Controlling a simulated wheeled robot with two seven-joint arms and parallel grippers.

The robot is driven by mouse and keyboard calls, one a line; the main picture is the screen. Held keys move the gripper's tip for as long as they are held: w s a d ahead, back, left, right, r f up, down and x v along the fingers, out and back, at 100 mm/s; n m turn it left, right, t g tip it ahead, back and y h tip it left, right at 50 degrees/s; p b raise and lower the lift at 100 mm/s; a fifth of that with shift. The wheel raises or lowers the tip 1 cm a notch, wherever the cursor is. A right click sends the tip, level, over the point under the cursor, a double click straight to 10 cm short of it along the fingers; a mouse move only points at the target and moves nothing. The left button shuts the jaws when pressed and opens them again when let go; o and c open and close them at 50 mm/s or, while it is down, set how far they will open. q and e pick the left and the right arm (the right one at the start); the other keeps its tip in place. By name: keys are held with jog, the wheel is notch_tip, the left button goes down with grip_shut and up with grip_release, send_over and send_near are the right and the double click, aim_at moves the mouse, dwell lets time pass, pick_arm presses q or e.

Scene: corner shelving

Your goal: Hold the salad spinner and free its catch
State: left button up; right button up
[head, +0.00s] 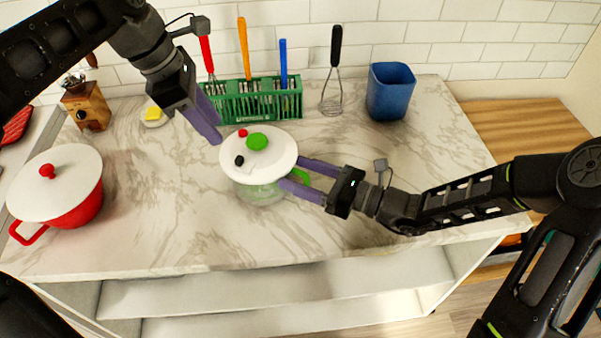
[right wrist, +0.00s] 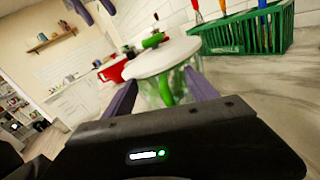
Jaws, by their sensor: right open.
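The salad spinner (head: 262,190) stands upright on the marble counter, with a clear bowl and a white lid (head: 277,153). On the lid are a green knob (head: 257,141), a small red part (head: 243,133) and a small black part (head: 239,160); I cannot tell which is the catch. My right gripper (head: 292,172) is open at the spinner's right side. In the right wrist view its fingers lie either side of the green handle (right wrist: 166,86), apart from gripping it. My left gripper (head: 216,133) is above and left of the lid, empty, its fingers apart.
A red pot (head: 77,212) with a white lid stands at the left. Behind are a coffee grinder (head: 87,107), a green rack (head: 250,101) with utensils, a whisk (head: 332,95) and a blue bin (head: 390,92). The counter front and right are clear.

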grip_shut()
dwell(0.5)
dwell(0.4)
jog(key=c, duration=0.6)
grip_release()
jog(key=shift+c, duration=0.3)
grip_shut()
dwell(0.8)
